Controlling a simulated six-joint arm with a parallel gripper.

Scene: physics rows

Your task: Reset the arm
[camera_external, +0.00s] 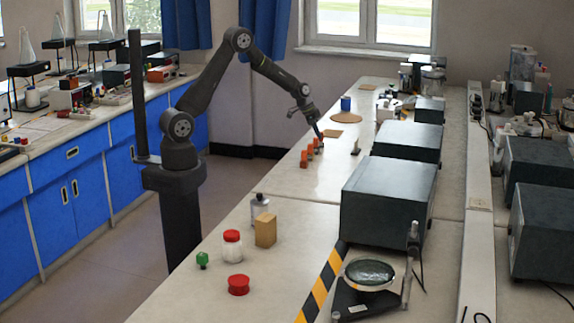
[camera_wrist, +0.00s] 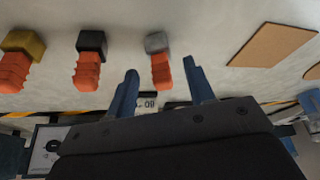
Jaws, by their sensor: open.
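My gripper (camera_external: 319,133) is at the end of my arm, low over the far part of the bench, beside a row of small orange-handled pieces (camera_external: 304,159). In the wrist view its two blue fingers (camera_wrist: 164,88) are spread apart. Three orange pieces show there: one with a yellow-brown end (camera_wrist: 20,58), one with a black end (camera_wrist: 90,58) and one with a grey end (camera_wrist: 160,58). The grey-ended piece appears between the fingertips in the picture; I cannot tell whether it touches them.
A tan rectangular pad (camera_wrist: 272,45) lies to the right in the wrist view. In the external view, dark equipment boxes (camera_external: 388,195) stand along the bench's right side. A red-lidded jar (camera_external: 232,245), a tan block (camera_external: 265,230) and a magnifier (camera_external: 369,272) stand nearer. The bench's left strip is mostly clear.

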